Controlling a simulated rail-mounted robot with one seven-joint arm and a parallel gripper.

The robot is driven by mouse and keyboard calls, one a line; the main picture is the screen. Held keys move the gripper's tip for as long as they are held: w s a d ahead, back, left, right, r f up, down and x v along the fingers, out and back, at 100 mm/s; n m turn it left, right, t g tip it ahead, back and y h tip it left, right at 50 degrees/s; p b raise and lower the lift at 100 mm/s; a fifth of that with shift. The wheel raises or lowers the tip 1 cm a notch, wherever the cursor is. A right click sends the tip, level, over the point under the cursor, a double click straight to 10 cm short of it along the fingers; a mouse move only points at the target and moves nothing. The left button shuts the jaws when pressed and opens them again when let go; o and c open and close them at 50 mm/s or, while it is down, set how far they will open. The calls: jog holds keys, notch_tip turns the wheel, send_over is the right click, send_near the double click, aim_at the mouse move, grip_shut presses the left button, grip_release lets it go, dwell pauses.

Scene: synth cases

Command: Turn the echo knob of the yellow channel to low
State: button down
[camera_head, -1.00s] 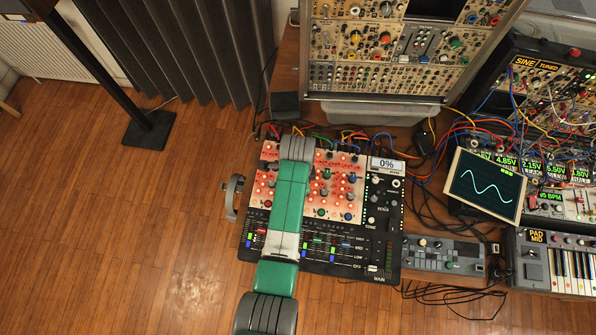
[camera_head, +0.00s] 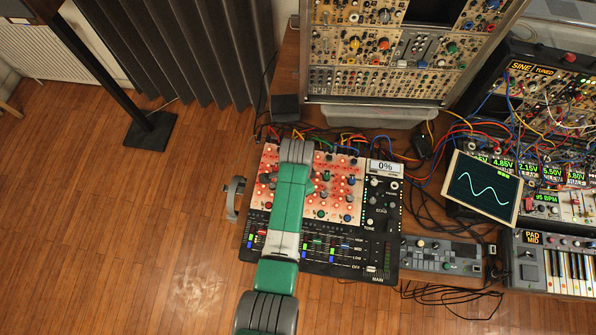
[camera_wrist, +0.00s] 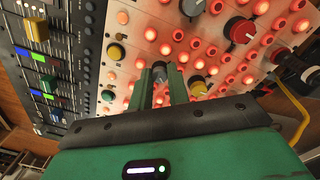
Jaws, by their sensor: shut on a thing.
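The mixer (camera_head: 320,262) lies on the table, with a red-lit knob panel above its sliders. In the head view my green arm covers part of this panel and hides my gripper. In the wrist view my gripper (camera_wrist: 168,76) is down at the panel, its two fingers shut around a small knob. A yellow slider cap (camera_wrist: 47,82) shows further left.
Near the fingers are a green knob (camera_wrist: 107,95), a large red knob (camera_wrist: 241,29) and a grey knob (camera_wrist: 192,7). Cables run behind the mixer. A small screen (camera_head: 483,188) and a keyboard (camera_head: 560,262) stand to the right. Free floor lies left.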

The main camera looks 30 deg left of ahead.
jog(key=n+p, duration=0.1)
jog(key=n, duration=0.3)
jog(key=shift+r+n, duration=0.1)
jog(key=shift+n, duration=0.3)
jog(key=n+p, duration=0.1)
jog(key=n, duration=0.4)
jog(key=shift+p, duration=0.35)
jog(key=n+p, duration=0.1)
jog(key=n, duration=0.4)
jog(key=shift+n, duration=0.4)
jog(key=shift+n+t, duration=0.3)
jog(key=shift+n, duration=2)
jog(key=c, duration=1.3)
grip_release()
jog(key=shift+c, duration=0.2)
